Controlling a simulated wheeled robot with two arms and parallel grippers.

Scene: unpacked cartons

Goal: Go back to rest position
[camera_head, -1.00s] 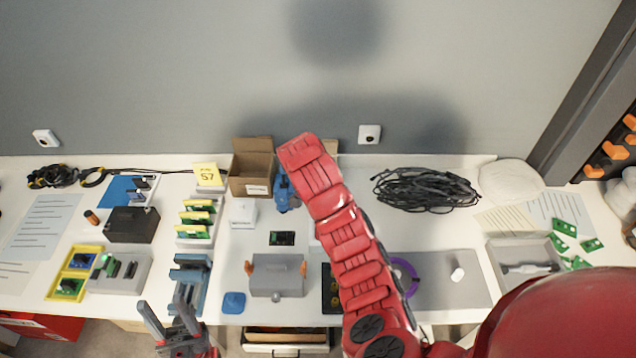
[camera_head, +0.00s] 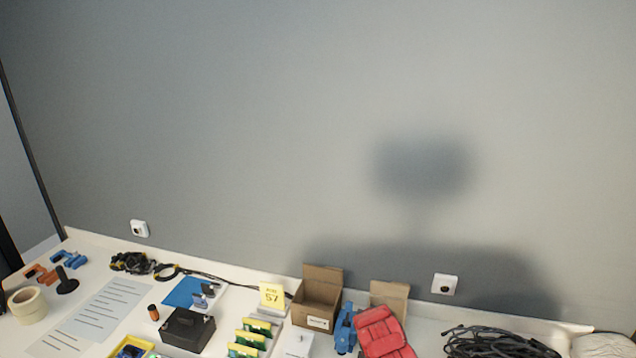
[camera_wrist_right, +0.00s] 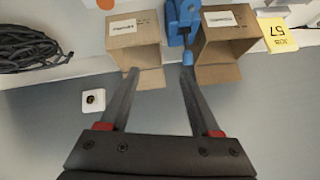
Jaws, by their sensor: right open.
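My right gripper (camera_wrist_right: 158,75) is open in the right wrist view, with nothing between its two dark fingers. Its fingertips lie in front of two open cardboard cartons, a left one (camera_wrist_right: 135,35) and a right one (camera_wrist_right: 222,38), with a blue object (camera_wrist_right: 182,20) between them. The right gripper itself is not visible there. My left gripper is out of view.
A black cable bundle (camera_head: 490,343) lies right of the arm. A yellow sign marked 57 (camera_head: 272,296), a black box (camera_head: 187,330), paper sheets (camera_head: 112,305) and a tape roll (camera_head: 27,305) stand to the left. A grey wall with sockets (camera_head: 445,284) rises behind the table.

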